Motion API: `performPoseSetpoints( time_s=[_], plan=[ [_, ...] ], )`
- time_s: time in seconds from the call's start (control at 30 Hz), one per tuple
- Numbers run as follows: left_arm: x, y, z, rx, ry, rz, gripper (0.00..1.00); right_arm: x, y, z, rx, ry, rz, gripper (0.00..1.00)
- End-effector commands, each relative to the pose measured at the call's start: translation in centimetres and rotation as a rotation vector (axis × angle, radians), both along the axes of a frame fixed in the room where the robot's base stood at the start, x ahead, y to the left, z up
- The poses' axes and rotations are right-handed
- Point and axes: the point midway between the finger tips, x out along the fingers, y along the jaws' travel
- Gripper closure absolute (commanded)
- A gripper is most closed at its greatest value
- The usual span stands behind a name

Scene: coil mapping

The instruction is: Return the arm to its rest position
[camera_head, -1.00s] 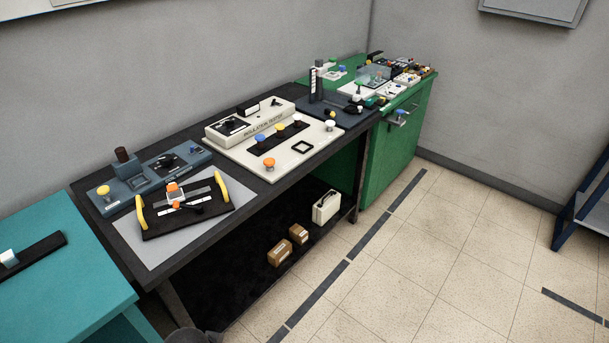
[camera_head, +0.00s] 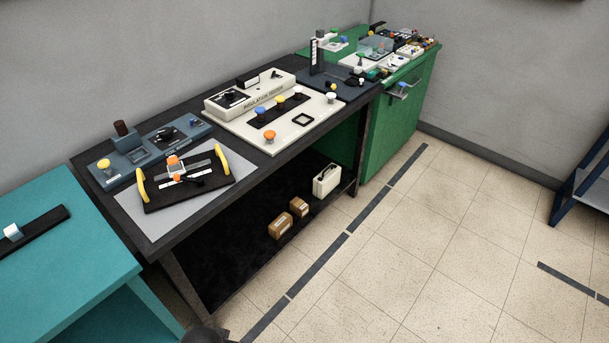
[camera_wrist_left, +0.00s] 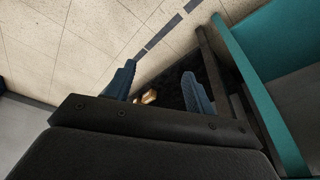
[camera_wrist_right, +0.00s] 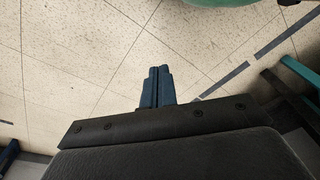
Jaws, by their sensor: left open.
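My left gripper (camera_wrist_left: 158,82) shows in the left wrist view with its two blue fingers wide apart and nothing between them. It points down past the dark workbench, with a brown box (camera_wrist_left: 148,97) far beyond the fingers. My right gripper (camera_wrist_right: 157,74) shows in the right wrist view with its fingers together, nothing visible between them, above tiled floor. Neither gripper can be made out in the head view. A dark rounded shape at its bottom edge is too cut off to identify.
The dark workbench (camera_head: 262,168) carries a cream insulation tester (camera_head: 250,93) and a black tray with yellow handles (camera_head: 185,182). A teal table (camera_head: 75,255) stands at left, a green cabinet (camera_head: 405,135) at the back.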

Motion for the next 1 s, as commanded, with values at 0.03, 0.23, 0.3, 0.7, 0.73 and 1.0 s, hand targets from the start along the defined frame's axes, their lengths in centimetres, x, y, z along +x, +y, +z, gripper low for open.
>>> performPoseSetpoints(
  time_s=[0.03, 0.23, 0.3, 0.7, 0.73, 1.0],
  plan=[
    [0.0, -0.2, -1.7, -0.001, 0.01, -0.001, 0.46, 0.3, 0.0, 0.1, 0.0, -0.003, 0.0, 1.0],
    [-0.5, -1.0, -10.3, -0.01, 0.056, -0.004, 0.46, 1.5, 0.0, 0.4, 0.0, -0.017, 0.0, 1.0],
    [-1.2, -1.4, -14.4, -0.013, 0.076, -0.006, 0.46, 1.8, 0.0, 0.5, 0.001, -0.02, 0.0, 1.0],
    [-6.1, -2.6, -28.6, -0.026, 0.145, -0.01, 0.46, 0.4, 0.0, 0.1, 0.0, -0.005, 0.0, 1.0],
    [-6.2, -2.6, -28.8, -0.027, 0.145, -0.011, 0.46, 0.3, 0.0, 0.1, 0.0, -0.003, 0.0, 1.0],
    [-6.3, -2.6, -29.0, -0.027, 0.145, -0.011, 0.46, 0.1, 0.0, 0.1, 0.0, -0.001, 0.0, 1.0]
  ],
)
